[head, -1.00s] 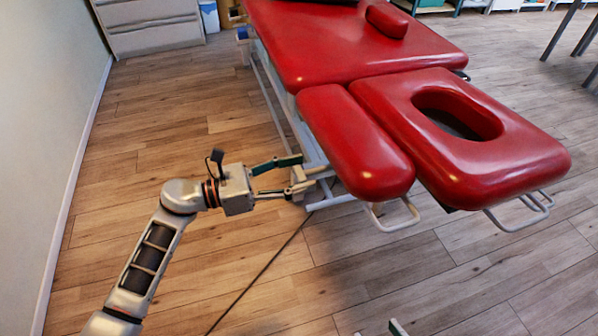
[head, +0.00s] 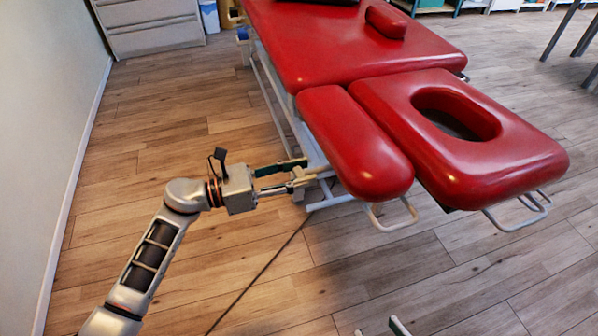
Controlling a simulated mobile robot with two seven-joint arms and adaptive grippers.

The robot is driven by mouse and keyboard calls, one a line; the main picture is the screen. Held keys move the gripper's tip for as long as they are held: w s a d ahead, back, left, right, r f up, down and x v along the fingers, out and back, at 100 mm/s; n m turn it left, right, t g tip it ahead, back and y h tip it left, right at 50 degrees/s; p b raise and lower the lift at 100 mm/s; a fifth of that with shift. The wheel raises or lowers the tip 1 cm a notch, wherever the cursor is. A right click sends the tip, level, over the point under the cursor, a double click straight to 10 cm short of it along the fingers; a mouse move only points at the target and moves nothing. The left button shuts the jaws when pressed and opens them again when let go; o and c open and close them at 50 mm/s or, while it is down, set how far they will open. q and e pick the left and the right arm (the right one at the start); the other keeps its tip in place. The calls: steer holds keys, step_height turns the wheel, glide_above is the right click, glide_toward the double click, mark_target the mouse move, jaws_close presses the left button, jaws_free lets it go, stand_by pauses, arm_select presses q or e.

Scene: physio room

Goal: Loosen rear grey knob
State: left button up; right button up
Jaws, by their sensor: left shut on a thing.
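The red treatment table (head: 355,45) stands in the middle and right of the head view, on a pale metal frame. My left gripper (head: 304,175) reaches in from the left to the frame, below the long red armrest pad. Its fingers are shut on a small grey knob at the table's side. The fingers largely hide the knob, so how far it is turned cannot be seen. My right gripper (head: 398,327) shows only as a fingertip at the bottom edge, clear of the table, and its opening is hidden.
The armrest pad (head: 357,145) and the headrest with an oval hole (head: 525,165) overhang the frame. White metal loops (head: 392,222) stick out below them. A dark cable (head: 260,275) lies on the wooden floor. A grey drawer unit (head: 150,28) stands far left.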

arm_select(q)
steer(key=shift+w+r+n+p, duration=0.15)
steer(key=shift+n+p, duration=0.25)
steer(key=shift+n, duration=1.6)
steer(key=n+p, duration=0.1)
steer(key=n, duration=0.2)
steer(key=shift+a+n+p, duration=0.1)
steer(key=shift+n+p, duration=0.2)
steer(key=shift+n, duration=0.9)
steer(key=n+p, duration=0.1)
steer(key=n, duration=0.1)
steer(key=shift+n, duration=0.4)
steer(key=shift+f+n+p, duration=0.2)
steer(key=shift+n+p, duration=0.1)
steer(key=shift+n, duration=0.5)
steer(key=shift+f+n+p, duration=0.15)
steer(key=shift+n+p, duration=0.15)
steer(key=shift+n, duration=1.2)
arm_select(e)
steer(key=shift+n+g+h, duration=0.5)
steer(key=shift+n, duration=0.1)
steer(key=d+f, duration=0.1)
steer(key=s+d+f, duration=0.2)
steer(key=d, duration=0.1)
steer(key=shift+d, duration=0.1)
